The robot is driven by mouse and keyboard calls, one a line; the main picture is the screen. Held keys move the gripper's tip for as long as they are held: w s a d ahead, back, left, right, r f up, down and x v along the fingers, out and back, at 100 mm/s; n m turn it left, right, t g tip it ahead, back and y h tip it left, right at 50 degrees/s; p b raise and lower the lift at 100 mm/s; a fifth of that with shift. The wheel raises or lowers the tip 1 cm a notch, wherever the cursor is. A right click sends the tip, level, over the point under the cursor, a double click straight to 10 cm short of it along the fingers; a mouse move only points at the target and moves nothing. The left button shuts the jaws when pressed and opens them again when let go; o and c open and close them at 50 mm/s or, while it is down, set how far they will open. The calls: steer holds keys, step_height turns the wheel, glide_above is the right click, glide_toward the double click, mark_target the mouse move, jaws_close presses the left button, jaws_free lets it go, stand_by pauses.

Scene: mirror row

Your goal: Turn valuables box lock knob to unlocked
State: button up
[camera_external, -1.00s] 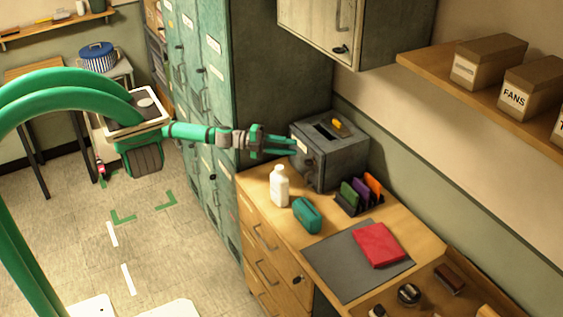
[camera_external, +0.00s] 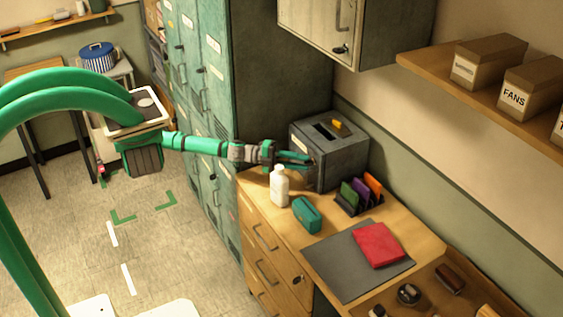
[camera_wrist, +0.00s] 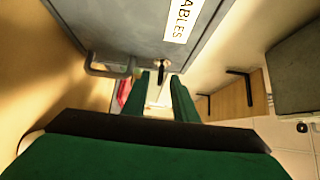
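The valuables box (camera_external: 345,165) is a grey metal box standing at the far end of the wooden counter, with a slot and a small yellow-orange piece on top. In the wrist view its front (camera_wrist: 150,28) shows a white label (camera_wrist: 181,18) partly reading "ABLES", a bar handle (camera_wrist: 92,66) and a small dark lock knob (camera_wrist: 162,66). My gripper (camera_external: 309,160) is at the box's front. In the wrist view its two green fingers stand apart with the knob between or just beyond their tips; contact cannot be told. The knob is hidden in the external view.
A white bottle (camera_external: 279,186) and a teal case (camera_external: 307,215) stand on the counter just below my gripper. Green lockers (camera_external: 208,110) stand left. A wall cabinet (camera_external: 330,30) hangs above.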

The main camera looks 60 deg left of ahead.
steer(key=shift+w+d, duration=0.1)
steer(key=shift+w, duration=0.2)
steer(key=shift+c, duration=0.6)
jaws_close()
steer(key=shift+f+n+t+h, duration=0.1)
steer(key=shift+n+t+h, duration=0.2)
steer(key=shift+n, duration=0.2)
steer(key=shift+s, duration=0.1)
